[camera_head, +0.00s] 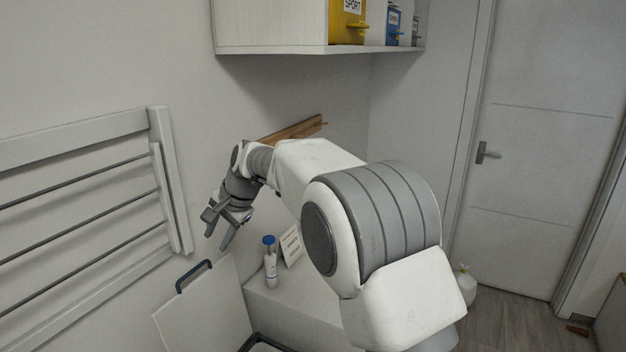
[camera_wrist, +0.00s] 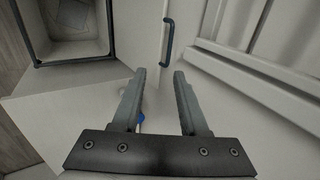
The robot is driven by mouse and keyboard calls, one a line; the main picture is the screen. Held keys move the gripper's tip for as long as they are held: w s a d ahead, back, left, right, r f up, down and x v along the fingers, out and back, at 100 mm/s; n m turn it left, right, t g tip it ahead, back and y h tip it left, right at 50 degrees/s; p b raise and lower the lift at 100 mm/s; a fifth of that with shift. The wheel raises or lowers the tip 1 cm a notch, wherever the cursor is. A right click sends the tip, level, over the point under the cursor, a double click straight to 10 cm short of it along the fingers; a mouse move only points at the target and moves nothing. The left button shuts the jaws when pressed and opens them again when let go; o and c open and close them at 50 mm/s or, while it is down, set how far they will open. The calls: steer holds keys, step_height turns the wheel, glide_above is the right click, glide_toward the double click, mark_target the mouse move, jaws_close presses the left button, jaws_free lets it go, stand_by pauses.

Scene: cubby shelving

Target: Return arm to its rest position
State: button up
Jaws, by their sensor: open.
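My gripper (camera_head: 216,222) is at the left end of my raised arm, with its two fingers pointing down and left. In the wrist view my gripper (camera_wrist: 158,75) shows its fingers parted with nothing between them. It is above and to the left of a white bottle with a blue cap (camera_head: 270,262) that stands on a white counter. In the wrist view a bit of the blue cap (camera_wrist: 141,120) shows by the left finger. My arm stretches from the lower right to the upper left in the head view and hides part of the counter.
A white drying rack (camera_head: 90,200) is on the left wall. An open white lid with a dark handle (camera_head: 195,275) stands near the counter. A label card (camera_head: 291,246) is behind the bottle. A wall shelf (camera_head: 270,28) holds boxes above my arm. A door (camera_head: 545,150) is at right.

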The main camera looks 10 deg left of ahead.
steer(key=s+d+r+n+t+h, duration=0.1)
steer(key=s+d+r, duration=0.25)
steer(key=d, duration=0.55)
steer(key=s+d+r+h, duration=0.1)
steer(key=s+d+r, duration=0.25)
steer(key=d, duration=0.45)
steer(key=s+d+r+n+t, duration=0.15)
steer(key=d+r, duration=0.25)
steer(key=d, duration=0.5)
steer(key=s+d+f+h, duration=0.2)
steer(key=s+d+f, duration=0.1)
steer(key=s+d, duration=0.5)
steer(key=s+d+f+n+h, duration=0.1)
steer(key=s+d+f, duration=0.2)
steer(key=s+d, duration=0.6)
steer(key=s+t, duration=0.1)
steer(key=s, duration=0.3)
steer(key=shift+f+h, duration=0.2)
steer(key=shift+h, duration=0.2)
steer(key=shift+n, duration=0.35)
